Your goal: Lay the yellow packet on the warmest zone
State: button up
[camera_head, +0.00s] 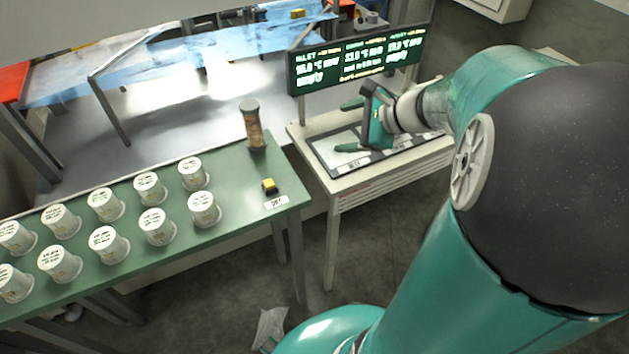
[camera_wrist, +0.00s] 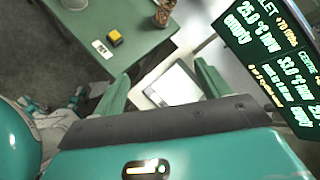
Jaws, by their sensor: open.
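The yellow packet (camera_head: 268,185) lies on the green table near its right end, just behind a small white label; it also shows in the wrist view (camera_wrist: 115,37). My gripper (camera_head: 345,126) is open and empty above the dark-framed plate (camera_head: 325,160) on the white bench, apart from the packet. Its two green fingers (camera_wrist: 163,80) spread over the pale plate in the wrist view. The display (camera_head: 355,62) lists inlet, centre and outlet; the wrist view (camera_wrist: 270,60) reads inlet 25.0 °C and centre 33.0 °C. The outlet figure is unclear. My gripper hides part of the plate.
Several white lidded tubs (camera_head: 150,187) stand in two rows on the green table (camera_head: 235,240). A brown cylinder (camera_head: 252,126) stands upright behind the packet. A floor gap separates the green table from the white bench (camera_head: 390,170). The display rises behind the plate.

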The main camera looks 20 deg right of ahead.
jog(key=s+a+r+n+g+h, duration=0.1)
jog(key=s+a+r+n+h, duration=0.1)
jog(key=s+a+n, duration=0.5)
jog(key=s+a+r+n+g+h, duration=0.2)
jog(key=s+a+n, duration=0.5)
jog(key=n, duration=0.8)
jog(key=shift+s+a+h, duration=0.2)
jog(key=shift+a+h, duration=0.5)
jog(key=c, duration=0.9)
jog(key=shift+d, duration=0.15)
